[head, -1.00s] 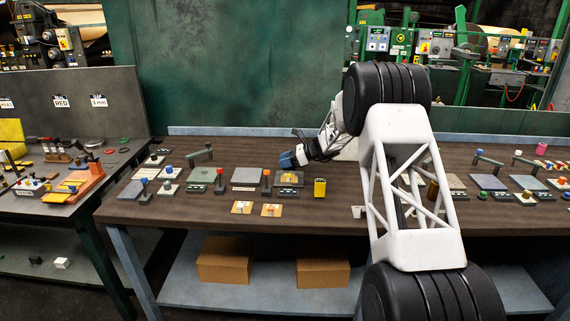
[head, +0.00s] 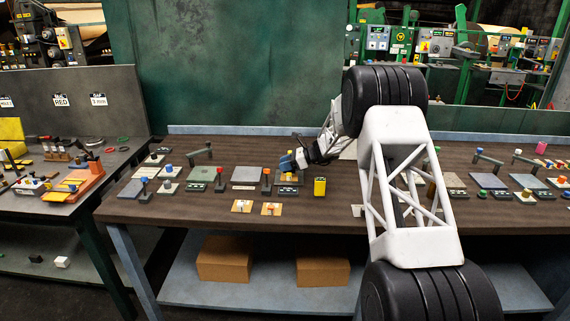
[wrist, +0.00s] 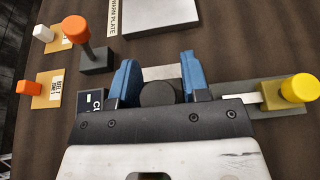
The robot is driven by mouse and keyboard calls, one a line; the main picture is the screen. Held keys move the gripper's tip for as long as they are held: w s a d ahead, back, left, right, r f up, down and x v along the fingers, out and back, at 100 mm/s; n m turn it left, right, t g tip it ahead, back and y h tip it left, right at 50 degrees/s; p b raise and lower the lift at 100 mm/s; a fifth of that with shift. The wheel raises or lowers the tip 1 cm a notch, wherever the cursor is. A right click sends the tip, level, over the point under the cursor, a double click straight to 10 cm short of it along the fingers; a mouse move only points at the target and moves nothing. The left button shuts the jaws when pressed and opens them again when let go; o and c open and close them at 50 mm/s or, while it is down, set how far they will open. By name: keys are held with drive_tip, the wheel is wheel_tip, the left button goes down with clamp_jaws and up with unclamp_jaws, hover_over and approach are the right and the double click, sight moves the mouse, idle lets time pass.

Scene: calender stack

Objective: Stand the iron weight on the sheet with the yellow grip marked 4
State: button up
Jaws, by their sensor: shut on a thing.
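My gripper (wrist: 157,80) has blue fingers shut on a dark round weight (wrist: 158,95), seen from above in the wrist view. In the head view my gripper (head: 290,163) is low over the table, and I cannot make out the weight there. A yellow grip (wrist: 299,88) rises from an olive sheet (wrist: 285,110) just right of my gripper. Whether the weight touches anything below is hidden.
An orange-knobbed post (wrist: 76,30) on a dark block stands left of my gripper. A grey plate (wrist: 165,15) lies beyond it. Tan cards with a white block (wrist: 43,33) and an orange block (wrist: 29,88) lie further left.

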drive_tip(key=o, duration=1.3)
drive_tip(key=shift+c, duration=0.2)
drive_tip(key=shift+r, duration=0.65)
drive_tip(key=v, duration=1.2)
